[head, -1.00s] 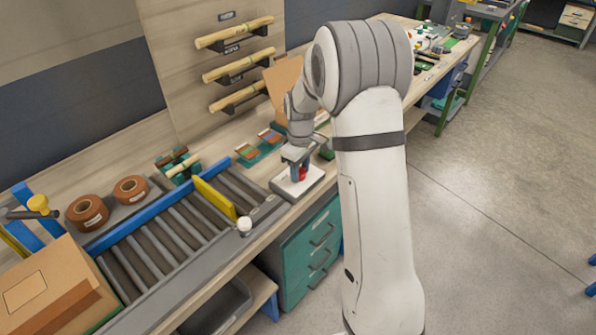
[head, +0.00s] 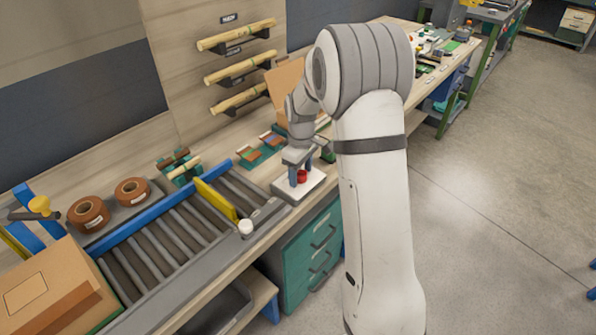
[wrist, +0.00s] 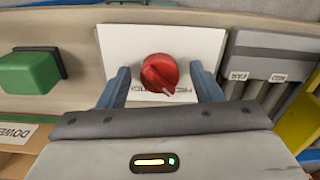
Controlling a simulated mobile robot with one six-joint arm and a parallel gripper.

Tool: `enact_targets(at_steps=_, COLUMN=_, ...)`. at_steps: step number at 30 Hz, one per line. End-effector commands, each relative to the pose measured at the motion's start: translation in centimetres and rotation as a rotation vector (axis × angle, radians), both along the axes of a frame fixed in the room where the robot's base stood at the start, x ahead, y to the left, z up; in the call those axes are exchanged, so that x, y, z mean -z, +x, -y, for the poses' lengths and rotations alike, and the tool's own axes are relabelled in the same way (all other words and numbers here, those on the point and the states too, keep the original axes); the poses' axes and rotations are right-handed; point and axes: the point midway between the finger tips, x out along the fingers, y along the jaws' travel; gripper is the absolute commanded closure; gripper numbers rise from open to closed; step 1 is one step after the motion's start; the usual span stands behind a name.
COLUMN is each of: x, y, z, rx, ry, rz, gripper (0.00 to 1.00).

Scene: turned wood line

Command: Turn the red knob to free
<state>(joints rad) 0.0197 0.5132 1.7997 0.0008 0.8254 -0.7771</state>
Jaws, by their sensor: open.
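The red knob (wrist: 159,73) sits on a white plate (wrist: 118,46) in the wrist view, with a pointer mark at its lower right. Printed words on the plate are partly hidden by the knob and my gripper. In the head view the red knob (head: 302,176) stands on the white plate (head: 313,186) at the bench's front edge. My gripper (wrist: 165,78) is open, with one blue finger on each side of the knob and a gap to it. It also shows in the head view (head: 299,180), over the plate.
A green block (wrist: 28,72) is left of the plate in the wrist view. A roller conveyor (head: 165,240) with a yellow bar (head: 215,198) lies left of the plate. A white knob (head: 245,226) stands on its near edge.

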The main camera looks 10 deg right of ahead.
Motion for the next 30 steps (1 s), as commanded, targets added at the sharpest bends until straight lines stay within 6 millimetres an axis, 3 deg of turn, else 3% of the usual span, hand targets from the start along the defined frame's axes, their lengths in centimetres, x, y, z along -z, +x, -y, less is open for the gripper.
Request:
enact_targets(at_steps=5, x=-0.5, y=0.0, z=0.0, rx=0.000, ry=-0.001, rz=0.001, gripper=0.41)
enact_targets(at_steps=18, x=-7.1, y=-0.1, z=0.0, rx=0.000, ry=-0.001, rz=0.002, gripper=0.41)
enact_targets(at_steps=30, x=-7.8, y=-0.2, z=0.0, rx=0.000, ry=-0.001, rz=-0.001, gripper=0.41)
